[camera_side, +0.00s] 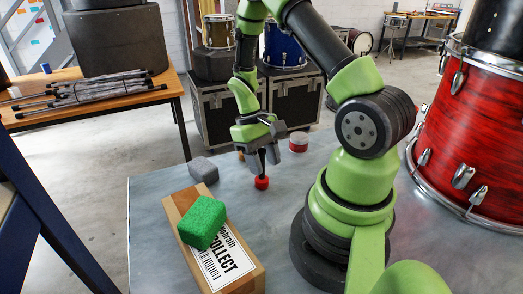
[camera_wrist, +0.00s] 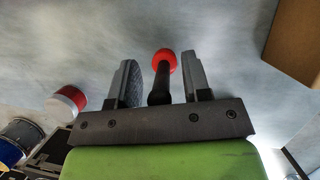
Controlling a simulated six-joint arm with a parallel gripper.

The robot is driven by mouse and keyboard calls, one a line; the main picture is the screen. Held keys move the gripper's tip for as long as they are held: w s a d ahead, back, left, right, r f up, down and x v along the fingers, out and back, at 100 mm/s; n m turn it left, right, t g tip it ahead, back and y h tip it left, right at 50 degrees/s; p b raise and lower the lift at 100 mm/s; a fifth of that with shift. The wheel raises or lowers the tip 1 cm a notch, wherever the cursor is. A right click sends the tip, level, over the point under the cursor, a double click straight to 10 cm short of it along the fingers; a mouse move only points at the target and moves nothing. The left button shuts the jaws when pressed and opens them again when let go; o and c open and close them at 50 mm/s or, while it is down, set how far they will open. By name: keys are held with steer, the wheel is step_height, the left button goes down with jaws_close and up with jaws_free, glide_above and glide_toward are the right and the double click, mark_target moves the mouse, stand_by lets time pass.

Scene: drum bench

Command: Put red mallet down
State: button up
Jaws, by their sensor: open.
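The red mallet has a round red head and a dark handle. In the wrist view the mallet (camera_wrist: 164,66) lies between my gripper's two fingers (camera_wrist: 158,80), with a visible gap on each side. In the side view the red head (camera_side: 261,183) is at the grey bench top, just below my gripper (camera_side: 262,160), which points down with its fingers apart. The handle is mostly hidden behind the fingers there. I cannot tell from these views whether the head rests fully on the bench.
A red and white cylinder (camera_side: 298,142) stands behind my gripper. A large red drum (camera_side: 470,135) is at right. Bench around the mallet is clear.

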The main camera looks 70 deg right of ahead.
steer(key=v, duration=1.2)
steer(key=s+a+r+t, duration=0.4)
steer(key=a+r+t, duration=0.1)
steer(key=a+r, duration=0.2)
steer(key=s+a+r+n+t, duration=0.1)
steer(key=s+a+r+t, duration=0.3)
steer(key=a+r+t, duration=0.2)
steer(key=a+r, duration=0.1)
steer(key=a, duration=0.1)
steer(key=shift+s+a, duration=0.25)
steer(key=shift+s, duration=0.05)
